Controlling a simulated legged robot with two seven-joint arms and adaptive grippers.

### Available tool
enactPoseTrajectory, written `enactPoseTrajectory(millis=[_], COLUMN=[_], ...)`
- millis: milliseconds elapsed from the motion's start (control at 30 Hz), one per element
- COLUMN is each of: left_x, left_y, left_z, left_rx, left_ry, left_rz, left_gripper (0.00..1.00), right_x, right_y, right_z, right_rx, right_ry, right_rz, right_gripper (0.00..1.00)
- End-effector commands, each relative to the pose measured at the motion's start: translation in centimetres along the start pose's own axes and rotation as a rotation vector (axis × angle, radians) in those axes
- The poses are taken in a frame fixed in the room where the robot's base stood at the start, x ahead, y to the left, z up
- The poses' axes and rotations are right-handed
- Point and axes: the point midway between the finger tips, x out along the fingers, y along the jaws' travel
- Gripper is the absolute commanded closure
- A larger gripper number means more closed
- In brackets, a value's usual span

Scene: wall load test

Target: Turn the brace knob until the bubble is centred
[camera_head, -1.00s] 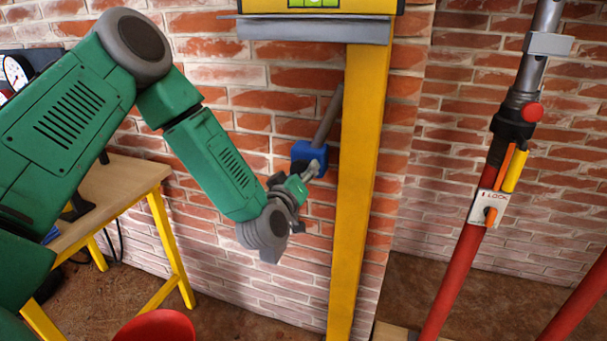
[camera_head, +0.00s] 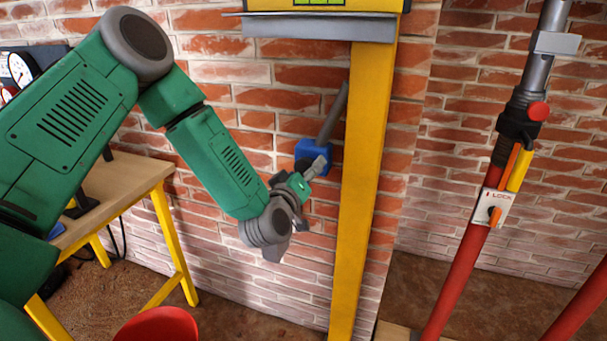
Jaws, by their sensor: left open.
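A grey brace rod (camera_head: 334,112) slants down beside the yellow post to a blue block (camera_head: 318,151) in front of the brick wall. A dark round part, perhaps the knob, shows at the block's lower left, partly hidden by my gripper. My left gripper (camera_head: 317,168) is open, its fingers pointing up and right, overlapping the block's lower edge. I cannot tell whether they touch it. The level's yellow-green vial (camera_head: 320,2) is cut off by the top edge, so the bubble's position cannot be read. My right gripper is not in view.
The yellow post (camera_head: 362,200) stands just right of the block, under a grey ledge (camera_head: 318,26). A red prop (camera_head: 455,270) with a lock plate stands farther right. A wooden bench (camera_head: 120,193) is at left, a red round object (camera_head: 160,326) below.

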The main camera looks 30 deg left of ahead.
Motion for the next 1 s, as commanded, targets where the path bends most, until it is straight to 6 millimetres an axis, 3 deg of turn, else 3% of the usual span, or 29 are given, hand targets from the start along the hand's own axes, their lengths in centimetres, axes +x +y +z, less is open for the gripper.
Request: enactPoseTrajectory(millis=[167, 600, 800, 1000], left_x=[-1.8, -10.3, -11.8, -11.9], left_y=[0.0, -0.2, -0.3, -0.3], left_z=[0.1, 0.1, 0.1, 0.1], left_rx=[0.0, 0.0, -0.001, -0.001], left_ry=[-0.004, -0.004, -0.002, -0.001], left_rz=[0.0, -0.002, -0.002, -0.002], left_gripper=[0.32, 0.32, 0.32, 0.32], right_x=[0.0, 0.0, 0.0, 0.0], right_y=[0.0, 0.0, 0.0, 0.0], right_z=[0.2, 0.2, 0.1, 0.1], right_rx=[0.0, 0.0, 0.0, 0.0], right_ry=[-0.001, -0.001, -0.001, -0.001], right_rz=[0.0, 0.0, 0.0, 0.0], right_gripper=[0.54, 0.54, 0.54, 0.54])
